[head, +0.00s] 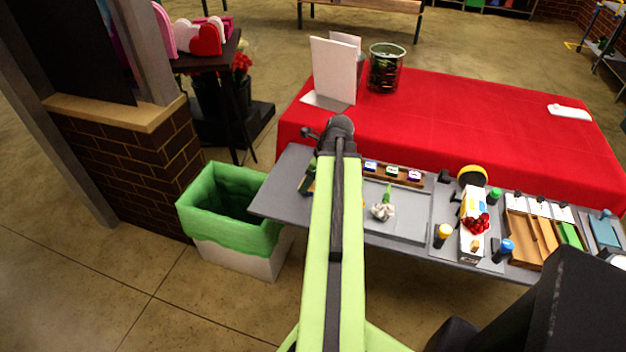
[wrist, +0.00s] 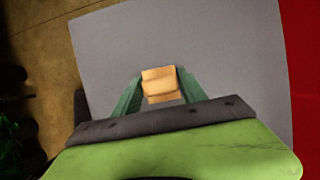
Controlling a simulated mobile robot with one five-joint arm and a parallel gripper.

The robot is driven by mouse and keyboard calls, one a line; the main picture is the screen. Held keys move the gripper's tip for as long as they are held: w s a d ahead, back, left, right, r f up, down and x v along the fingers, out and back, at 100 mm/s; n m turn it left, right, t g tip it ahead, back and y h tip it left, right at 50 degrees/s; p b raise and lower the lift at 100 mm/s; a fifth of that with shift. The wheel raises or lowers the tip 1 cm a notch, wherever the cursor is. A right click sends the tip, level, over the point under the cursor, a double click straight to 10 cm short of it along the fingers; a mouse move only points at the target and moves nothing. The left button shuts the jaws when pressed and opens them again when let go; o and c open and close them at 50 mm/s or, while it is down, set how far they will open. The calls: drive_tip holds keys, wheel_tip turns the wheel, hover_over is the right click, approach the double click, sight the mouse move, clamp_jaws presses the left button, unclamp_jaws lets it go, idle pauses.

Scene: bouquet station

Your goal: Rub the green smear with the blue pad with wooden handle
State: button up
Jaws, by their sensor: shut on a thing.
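My gripper (wrist: 160,88) shows in the wrist view with its two green fingers closed on a tan wooden block (wrist: 159,79), which looks like the wooden handle of the pad. No blue part of the pad shows beneath it. Under it lies bare grey table top (wrist: 215,50). In the head view my arm hides most of the gripper, near the left end of the grey table (head: 283,180).
A green-lined bin (head: 215,235) stands left of the table. A tray (head: 400,225), a crumpled white thing (head: 382,211), a rack with small coloured pots (head: 392,171), bottles and a white box (head: 473,235) occupy the table. A red-covered table (head: 460,125) stands behind.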

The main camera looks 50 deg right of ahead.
drive_tip(key=shift+w+a, duration=0.3)
drive_tip(key=shift+w, duration=0.65)
drive_tip(key=shift+w+a, duration=0.25)
drive_tip(key=shift+w, duration=0.7)
drive_tip(key=shift+r, duration=0.15)
wheel_tip(320, 180, up, 6)
drive_tip(key=p, duration=0.6)
wheel_tip(320, 180, up, 3)
drive_tip(key=p, duration=0.3)
